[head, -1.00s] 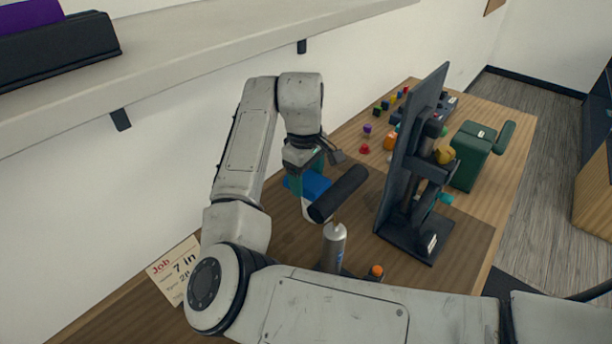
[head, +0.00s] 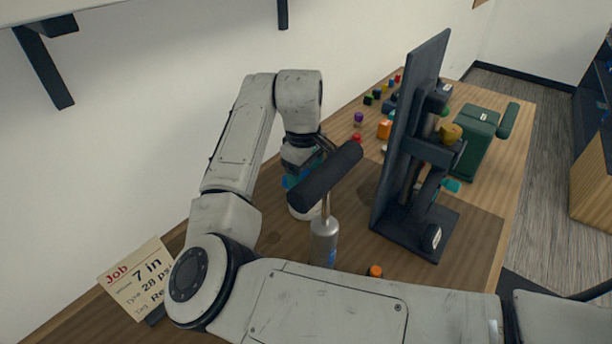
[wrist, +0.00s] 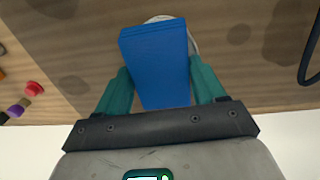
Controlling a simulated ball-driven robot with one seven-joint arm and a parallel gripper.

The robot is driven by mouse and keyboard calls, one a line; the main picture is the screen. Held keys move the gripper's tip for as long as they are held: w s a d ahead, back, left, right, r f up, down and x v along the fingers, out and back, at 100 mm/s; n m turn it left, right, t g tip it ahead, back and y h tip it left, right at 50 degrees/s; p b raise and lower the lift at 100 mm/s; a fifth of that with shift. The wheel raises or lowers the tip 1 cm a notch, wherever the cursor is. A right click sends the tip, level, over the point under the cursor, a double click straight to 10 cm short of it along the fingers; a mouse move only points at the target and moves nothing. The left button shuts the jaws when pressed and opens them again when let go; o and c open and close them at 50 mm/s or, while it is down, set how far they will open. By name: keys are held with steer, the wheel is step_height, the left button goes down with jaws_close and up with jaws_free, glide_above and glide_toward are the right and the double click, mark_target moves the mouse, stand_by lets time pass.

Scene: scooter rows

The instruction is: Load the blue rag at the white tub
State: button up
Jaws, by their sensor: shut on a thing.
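The blue rag (wrist: 158,60) is a flat blue block shape between the teal fingers of my gripper (wrist: 160,88) in the wrist view. My gripper is shut on it. In the head view my gripper (head: 302,170) and a small part of the rag (head: 291,182) show behind a black pump handle. The white tub (head: 300,213) shows as a pale edge just below the rag, mostly hidden by the pump. In the wrist view a pale curved rim (wrist: 190,44) of the tub shows behind the rag. I cannot tell whether rag and tub touch.
A silver pump (head: 324,242) with a black handle (head: 326,176) stands in front of the tub. A tall black stand (head: 412,150) and a green box (head: 478,140) are to the right. Several small coloured pieces lie farther back. A job card (head: 140,278) stands at left.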

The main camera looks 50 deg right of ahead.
steer(key=shift+f, duration=0.35)
stand_by(1.1)
steer(key=shift+f+p, duration=0.2)
steer(key=shift+p, duration=0.2)
stand_by(2.0)
steer(key=shift+r, duration=0.1)
step_height(320, 180, up, 7)
steer(key=p, duration=0.7)
steer(key=shift+p, duration=0.4)
stand_by(0.5)
